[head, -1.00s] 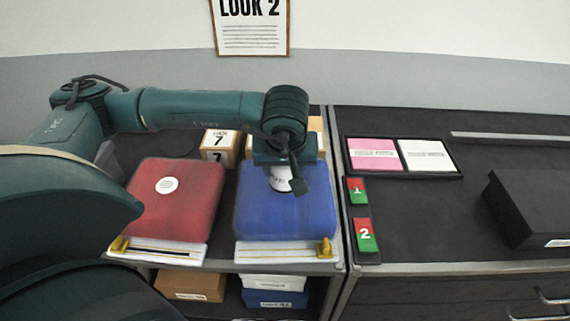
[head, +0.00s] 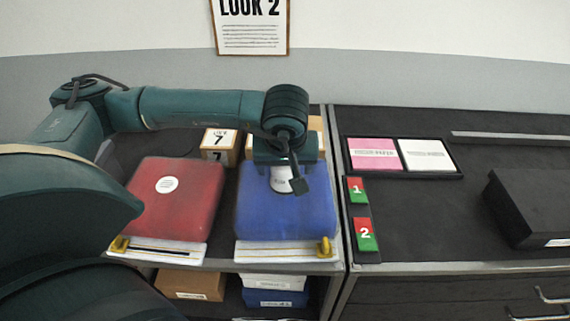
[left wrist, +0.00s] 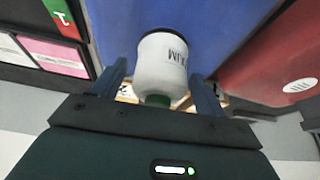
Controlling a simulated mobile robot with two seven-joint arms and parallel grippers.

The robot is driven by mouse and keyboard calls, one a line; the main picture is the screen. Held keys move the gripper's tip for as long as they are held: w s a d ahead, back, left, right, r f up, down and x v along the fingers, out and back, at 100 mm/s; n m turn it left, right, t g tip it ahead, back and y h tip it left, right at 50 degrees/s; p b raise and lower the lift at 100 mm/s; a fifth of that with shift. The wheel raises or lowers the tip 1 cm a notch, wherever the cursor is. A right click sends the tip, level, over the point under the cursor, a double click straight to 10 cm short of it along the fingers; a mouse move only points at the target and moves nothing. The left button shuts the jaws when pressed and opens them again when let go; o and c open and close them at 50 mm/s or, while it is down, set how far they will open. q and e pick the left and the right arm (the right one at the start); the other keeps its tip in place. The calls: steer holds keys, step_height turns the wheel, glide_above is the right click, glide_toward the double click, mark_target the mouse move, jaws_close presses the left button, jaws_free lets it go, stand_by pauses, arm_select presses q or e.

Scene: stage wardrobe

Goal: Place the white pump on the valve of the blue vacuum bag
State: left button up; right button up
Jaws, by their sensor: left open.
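The blue vacuum bag (head: 260,220) lies on the left counter, in the head view. The white pump (head: 280,183) stands on its upper middle part, dark-rimmed end toward the bag in the left wrist view (left wrist: 162,65). The valve is hidden, so I cannot tell whether the pump sits exactly on it. My left gripper (head: 285,178) is over the pump. In the left wrist view its fingers (left wrist: 160,88) are open on either side of the pump, with a gap at each side. My right gripper is not in view.
A red bag (head: 180,205) with a round white valve lies left of the blue one. On the right counter are a tray (head: 404,174) with pink and white cards, red-green number tags (head: 364,234) and a black box (head: 530,208).

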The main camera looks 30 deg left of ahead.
arm_select(q)
steer(key=b+v, duration=0.1)
steer(key=v, duration=1.1)
steer(key=shift+f, duration=0.1)
